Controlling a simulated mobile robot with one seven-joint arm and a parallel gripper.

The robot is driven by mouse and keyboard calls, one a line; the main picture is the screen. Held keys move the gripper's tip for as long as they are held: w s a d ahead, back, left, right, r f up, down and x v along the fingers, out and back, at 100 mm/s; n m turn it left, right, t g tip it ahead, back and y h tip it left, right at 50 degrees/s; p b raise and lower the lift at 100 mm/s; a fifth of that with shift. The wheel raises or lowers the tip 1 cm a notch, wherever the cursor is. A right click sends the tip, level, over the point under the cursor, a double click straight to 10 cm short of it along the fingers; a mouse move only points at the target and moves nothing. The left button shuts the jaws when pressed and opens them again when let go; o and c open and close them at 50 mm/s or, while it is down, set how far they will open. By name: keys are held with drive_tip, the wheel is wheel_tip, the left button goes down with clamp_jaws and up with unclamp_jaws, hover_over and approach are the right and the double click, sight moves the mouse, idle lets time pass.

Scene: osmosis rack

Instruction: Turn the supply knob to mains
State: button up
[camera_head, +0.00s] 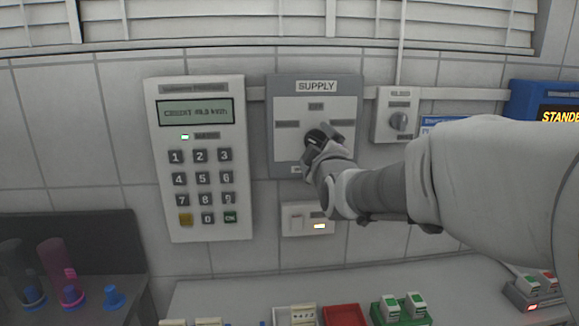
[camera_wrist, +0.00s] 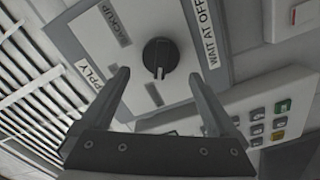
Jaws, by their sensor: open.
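The grey supply panel (camera_head: 352,88) hangs on the tiled wall with a white face and the heading SUPPLY. Its black round knob (camera_head: 313,136) is partly hidden by my gripper (camera_head: 322,145) in the head view. In the wrist view the knob (camera_wrist: 160,55) shows clearly, with its pale pointer mark toward the picture's bottom, near a small grey label (camera_wrist: 153,95) too small to read. A BACKUP label (camera_wrist: 118,24) lies at the upper left. My gripper (camera_wrist: 158,74) is open, its fingers one on each side just below the knob; contact is not visible.
A keypad meter (camera_head: 200,158) hangs left of the panel. A smaller knob box (camera_head: 397,116) hangs to the right, and a white switch (camera_head: 306,219) sits below. Rods stand at the lower left; coloured trays and small blocks (camera_head: 388,308) lie on the counter.

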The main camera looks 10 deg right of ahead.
drive_tip(key=s, duration=1.5)
drive_tip(key=shift+f, duration=0.1)
